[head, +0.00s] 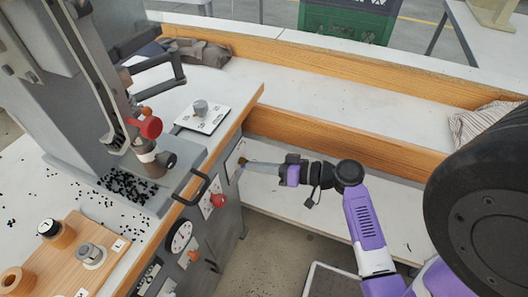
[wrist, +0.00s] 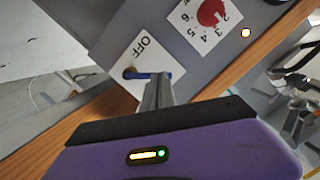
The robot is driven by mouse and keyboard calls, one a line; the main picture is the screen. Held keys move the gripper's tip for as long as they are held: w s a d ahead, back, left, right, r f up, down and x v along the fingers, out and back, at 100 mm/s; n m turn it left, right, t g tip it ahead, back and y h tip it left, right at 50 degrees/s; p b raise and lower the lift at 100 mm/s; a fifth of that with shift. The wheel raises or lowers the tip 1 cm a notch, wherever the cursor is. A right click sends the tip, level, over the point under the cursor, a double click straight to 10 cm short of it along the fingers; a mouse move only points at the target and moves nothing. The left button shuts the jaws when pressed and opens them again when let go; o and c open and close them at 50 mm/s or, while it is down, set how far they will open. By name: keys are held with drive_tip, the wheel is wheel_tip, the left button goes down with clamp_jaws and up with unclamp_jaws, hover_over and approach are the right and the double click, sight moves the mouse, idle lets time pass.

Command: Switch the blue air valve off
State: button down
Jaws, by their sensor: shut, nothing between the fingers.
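The blue air valve handle (wrist: 137,75) shows in the wrist view in front of a white plate (wrist: 127,58) marked OFF. It is a short blue bar lying about level across that picture. My gripper (wrist: 158,80) is shut and empty, with its fingertips at the right end of the bar. They seem to touch it, though the tips hide part of it. In the head view my gripper (head: 246,163) reaches left to the side panel of the press, at the valve's white plate (head: 235,157). The handle itself cannot be made out there.
A red dial (head: 217,200) with a numbered plate sits close beside the valve and also shows in the wrist view (wrist: 211,12). A wooden edge (head: 320,147) runs behind.

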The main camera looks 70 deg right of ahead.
drive_tip(key=shift+a+f+n+b, duration=0.6)
drive_tip(key=shift+n+b, duration=0.6)
drive_tip(key=shift+b, duration=0.8)
drive_tip(key=shift+a+f+n+h+b, duration=0.2)
drive_tip(key=shift+f+n+h+b, duration=0.3)
drive_tip(key=shift+b, duration=0.65)
drive_tip(key=shift+a+f+n+h+b, duration=0.1)
drive_tip(key=shift+a+n+h+b, duration=0.1)
drive_tip(key=shift+n+b, duration=0.7)
drive_tip(key=shift+d, duration=0.1)
